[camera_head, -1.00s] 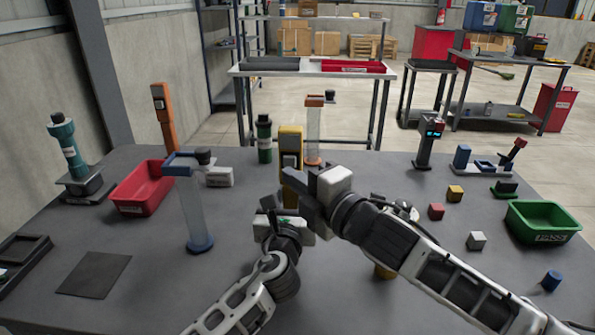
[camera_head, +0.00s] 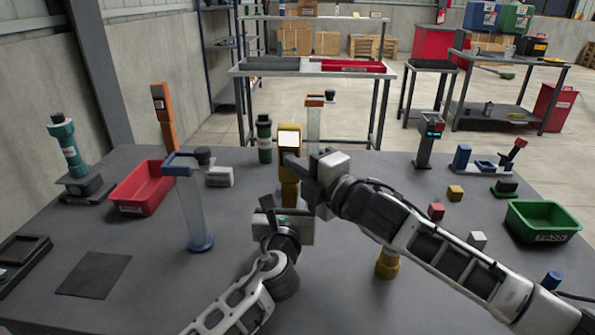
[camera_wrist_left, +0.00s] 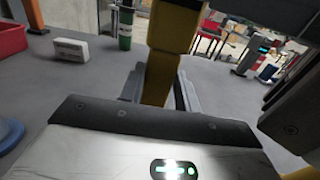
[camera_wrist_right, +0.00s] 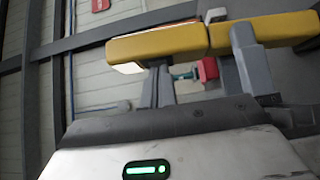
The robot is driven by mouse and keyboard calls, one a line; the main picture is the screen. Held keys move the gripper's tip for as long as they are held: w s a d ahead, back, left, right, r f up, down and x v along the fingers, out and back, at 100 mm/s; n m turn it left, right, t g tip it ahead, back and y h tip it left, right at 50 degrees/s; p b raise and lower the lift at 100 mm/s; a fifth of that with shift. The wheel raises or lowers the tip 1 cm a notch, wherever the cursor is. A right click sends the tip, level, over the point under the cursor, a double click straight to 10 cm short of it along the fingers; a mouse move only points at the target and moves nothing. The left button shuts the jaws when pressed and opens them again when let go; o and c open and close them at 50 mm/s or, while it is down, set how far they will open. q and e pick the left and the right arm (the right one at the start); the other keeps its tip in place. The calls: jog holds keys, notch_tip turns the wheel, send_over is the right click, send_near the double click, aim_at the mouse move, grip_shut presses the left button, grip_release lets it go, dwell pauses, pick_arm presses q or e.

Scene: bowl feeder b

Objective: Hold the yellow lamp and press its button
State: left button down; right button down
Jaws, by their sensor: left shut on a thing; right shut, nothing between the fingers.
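The yellow lamp (camera_head: 290,171) stands upright over the middle of the table, its front panel lit bright white. My left gripper (camera_head: 277,207) is shut on its lower part; the left wrist view shows the yellow stem (camera_wrist_left: 159,76) between the fingers. My right gripper (camera_head: 290,160) is shut and empty. Its fingertips are at the lamp's body, just below the lit panel; in the right wrist view they reach the yellow lamp (camera_wrist_right: 160,43) close to its glowing face. The button itself is hidden, and I cannot tell whether the tips touch it.
A red bin (camera_head: 142,188) and a clear tube stand (camera_head: 195,215) are at left. A dark green bottle (camera_head: 264,140) stands behind the lamp. Small cubes (camera_head: 455,193) and a green bin (camera_head: 543,222) are at right. A yellow thing (camera_head: 387,264) is partly under my right arm.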

pick_arm(q)
jog(key=shift+s+d+f, duration=0.2)
jog(key=shift+f, duration=0.05)
pick_arm(e)
jog(key=shift+w+d+f, duration=0.1)
jog(key=shift+w+d, duration=0.05)
jog(key=shift+d, duration=0.1)
jog(key=s+d, duration=0.6)
jog(key=s, duration=0.5)
jog(key=shift+s+d, duration=0.2)
jog(key=shift+s, duration=0.15)
pick_arm(q)
jog(key=c, duration=0.9)
grip_release()
jog(key=shift+w, duration=0.1)
jog(key=shift+r, duration=0.1)
